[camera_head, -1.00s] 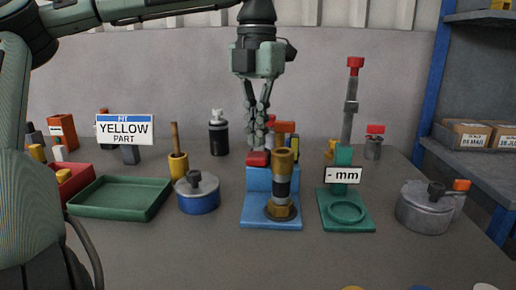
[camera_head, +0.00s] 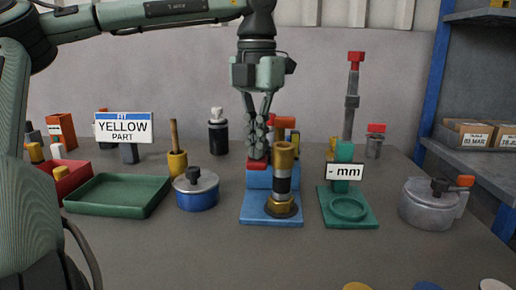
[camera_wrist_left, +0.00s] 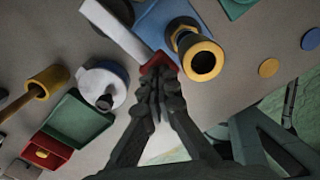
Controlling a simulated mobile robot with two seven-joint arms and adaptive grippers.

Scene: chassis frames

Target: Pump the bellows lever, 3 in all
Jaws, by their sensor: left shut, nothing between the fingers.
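The bellows pump has a blue base (camera_head: 257,221), a brass and black upright cylinder (camera_head: 283,182) at its front and a blue block (camera_head: 258,180) behind. A red pad (camera_head: 257,164), seemingly the lever's end, sits at the top left of this block. My left gripper (camera_head: 257,156) points straight down with its fingers shut and empty, its tips at the pad and seemingly touching it. In the left wrist view the red pad (camera_wrist_left: 157,62) shows just past the shut fingertips, beside the brass cylinder (camera_wrist_left: 200,62). My right gripper is not in view.
A blue pot (camera_head: 197,196) and a green tray (camera_head: 117,196) stand to the left. A green stand with an "mm" sign (camera_head: 344,171) and a grey kettle-like pot (camera_head: 428,205) stand to the right. The front of the bench is mostly clear.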

